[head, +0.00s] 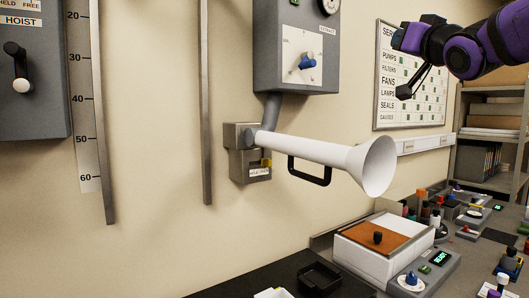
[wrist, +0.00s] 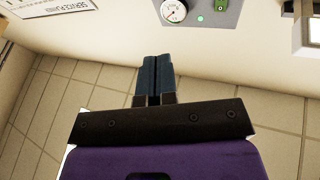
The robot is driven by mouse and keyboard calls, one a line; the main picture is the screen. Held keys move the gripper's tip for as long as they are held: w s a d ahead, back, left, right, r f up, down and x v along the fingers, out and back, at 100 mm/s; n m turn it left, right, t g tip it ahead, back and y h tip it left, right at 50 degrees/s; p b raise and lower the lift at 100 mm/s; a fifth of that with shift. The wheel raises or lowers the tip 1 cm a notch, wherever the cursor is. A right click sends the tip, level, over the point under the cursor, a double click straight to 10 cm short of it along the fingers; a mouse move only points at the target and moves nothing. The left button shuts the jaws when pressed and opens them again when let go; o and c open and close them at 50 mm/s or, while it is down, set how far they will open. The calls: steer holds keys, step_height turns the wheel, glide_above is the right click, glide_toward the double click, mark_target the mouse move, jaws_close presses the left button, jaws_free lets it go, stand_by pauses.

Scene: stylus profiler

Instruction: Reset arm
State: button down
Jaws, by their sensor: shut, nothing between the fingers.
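My gripper (head: 397,39) is at the top right of the head view, at the end of my purple and black arm, held up in front of the wall board. In the wrist view its two dark blue fingers (wrist: 153,76) lie side by side, shut with nothing between them. It appears clear of everything around it. The fingers' details are too small to tell in the head view.
A white horn (head: 310,150) juts from a wall bracket. A grey box with a knob (head: 307,62) hangs above it. The bench below holds a white box with a brown top (head: 375,236) and several small items. A lettered board (head: 400,110) and shelves (head: 490,125) stand behind.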

steer(key=s+f+g+h, duration=0.2)
steer(key=s+f+g, duration=0.5)
steer(key=s+f, duration=0.6)
steer(key=s+d+f+g+h, duration=0.1)
steer(key=s+f+g+h, duration=0.1)
steer(key=s+f+g, duration=0.6)
steer(key=s+f, duration=0.2)
steer(key=f, duration=0.4)
steer(key=s+f, duration=0.3)
steer(key=f, duration=0.4)
steer(key=shift+s+d+f+m+g, duration=0.2)
steer(key=shift+s+m+g, duration=0.1)
steer(key=shift+m, duration=0.1)
